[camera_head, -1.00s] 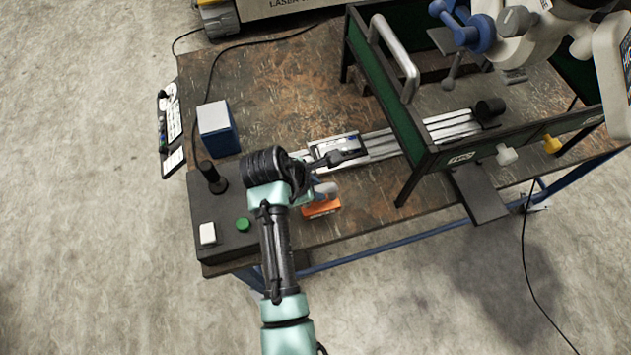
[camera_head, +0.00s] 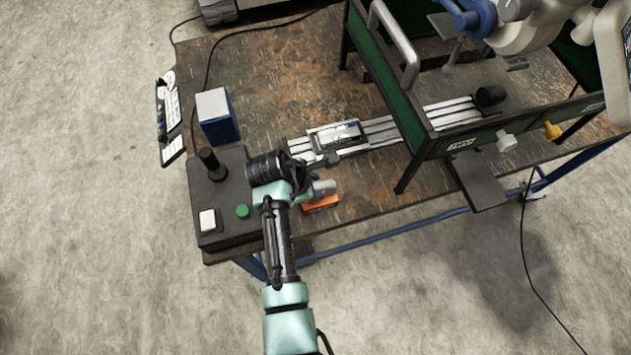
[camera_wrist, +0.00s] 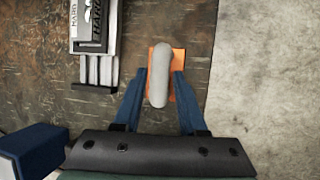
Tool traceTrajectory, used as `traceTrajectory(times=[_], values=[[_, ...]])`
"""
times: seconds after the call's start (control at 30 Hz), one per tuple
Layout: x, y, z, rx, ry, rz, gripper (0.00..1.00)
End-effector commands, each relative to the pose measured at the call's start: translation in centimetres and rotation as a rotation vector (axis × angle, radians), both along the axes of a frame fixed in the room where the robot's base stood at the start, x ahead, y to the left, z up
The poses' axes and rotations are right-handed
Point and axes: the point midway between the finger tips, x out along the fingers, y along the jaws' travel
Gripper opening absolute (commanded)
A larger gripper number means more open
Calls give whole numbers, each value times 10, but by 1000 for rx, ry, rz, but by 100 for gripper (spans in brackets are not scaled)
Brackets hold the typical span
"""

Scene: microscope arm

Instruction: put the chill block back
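An orange block with a rounded grey handle, which I take to be the chill block (camera_head: 320,204), sits on the worn table near its front edge, beside the metal rail. In the wrist view the grey handle (camera_wrist: 160,76) stands over the orange base (camera_wrist: 179,62). My gripper (camera_head: 322,176) is at this block. In the wrist view my two blue fingers (camera_wrist: 159,80) are spread, one on each side of the handle, with a visible gap to it. My gripper's wrist hides part of the table in the head view.
A silver tray (camera_head: 337,136) lies on the metal rail (camera_head: 380,131). A blue box with a white top (camera_head: 217,118) and a dark control box with a green button (camera_head: 242,211) stand left. A green-panelled frame (camera_head: 398,95) with a microscope (camera_head: 540,32) stands right.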

Motion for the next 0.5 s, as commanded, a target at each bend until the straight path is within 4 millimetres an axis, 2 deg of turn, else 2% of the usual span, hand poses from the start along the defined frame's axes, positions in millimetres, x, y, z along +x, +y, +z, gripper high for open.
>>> traceTrajectory(times=[0.03,0.1,0.37,0.5], values=[[0,0,0,0,0,0,52],[0,0,0,0,0,0,61],[0,0,1,0,0,0,61],[-1,2,9,0,-3,1,61]])
